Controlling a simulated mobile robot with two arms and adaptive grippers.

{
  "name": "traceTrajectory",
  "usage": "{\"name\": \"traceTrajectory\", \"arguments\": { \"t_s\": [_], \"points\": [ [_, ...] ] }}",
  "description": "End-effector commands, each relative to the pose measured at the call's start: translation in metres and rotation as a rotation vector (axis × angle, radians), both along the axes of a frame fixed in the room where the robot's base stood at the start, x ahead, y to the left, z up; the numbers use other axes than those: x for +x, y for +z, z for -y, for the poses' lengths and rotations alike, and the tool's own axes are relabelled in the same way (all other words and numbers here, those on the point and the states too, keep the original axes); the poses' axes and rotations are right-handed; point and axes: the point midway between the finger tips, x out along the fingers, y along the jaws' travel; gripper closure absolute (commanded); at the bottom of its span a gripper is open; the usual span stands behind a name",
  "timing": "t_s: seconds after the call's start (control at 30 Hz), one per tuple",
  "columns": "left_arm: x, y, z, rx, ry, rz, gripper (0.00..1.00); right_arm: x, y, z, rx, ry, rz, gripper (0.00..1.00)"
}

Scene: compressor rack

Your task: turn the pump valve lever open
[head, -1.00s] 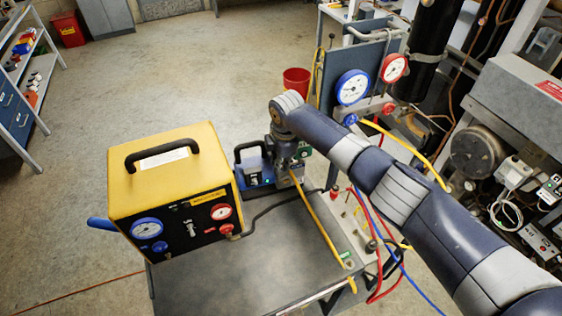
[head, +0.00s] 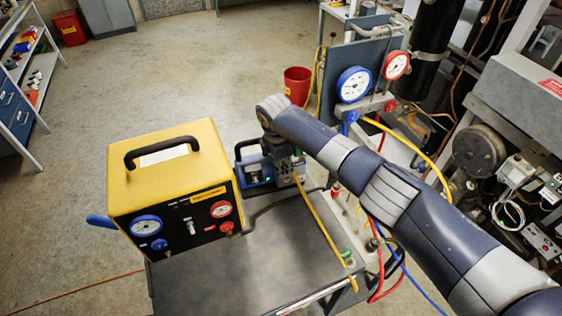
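The blue vacuum pump (head: 258,172) stands on the grey cart top behind the yellow machine. My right arm reaches in from the right, and its wrist is above the right part of the pump. My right gripper (head: 287,163) points down at the pump, mostly hidden under the wrist. I cannot tell whether its fingers touch anything. The pump valve lever cannot be made out; the gripper and wrist cover that part of the pump. A yellow hose (head: 322,226) runs from beside the gripper to the cart's front right. My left gripper is not in view.
The yellow machine (head: 172,190) with gauges stands left of the pump. A gauge manifold (head: 368,103) rises behind my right arm, with red, blue and yellow hoses on the right. The cart top (head: 245,265) is bare at the front.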

Motion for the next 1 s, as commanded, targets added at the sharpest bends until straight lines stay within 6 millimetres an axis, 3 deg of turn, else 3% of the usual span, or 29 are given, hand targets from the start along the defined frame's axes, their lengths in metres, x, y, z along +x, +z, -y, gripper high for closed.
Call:
{"name": "traceTrajectory", "arguments": {
  "t_s": [0.33, 0.8, 1.0],
  "points": [
    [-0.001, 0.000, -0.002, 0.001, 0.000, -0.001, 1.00, -0.002, 0.013, -0.001, 0.003, 0.001, 0.002, 0.66],
    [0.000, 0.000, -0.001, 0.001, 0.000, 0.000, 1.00, -0.022, 0.101, -0.007, 0.001, 0.001, 0.003, 0.66],
    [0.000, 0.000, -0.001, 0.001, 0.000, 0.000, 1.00, -0.026, 0.115, -0.007, 0.000, 0.000, 0.000, 0.66]
  ]
}}
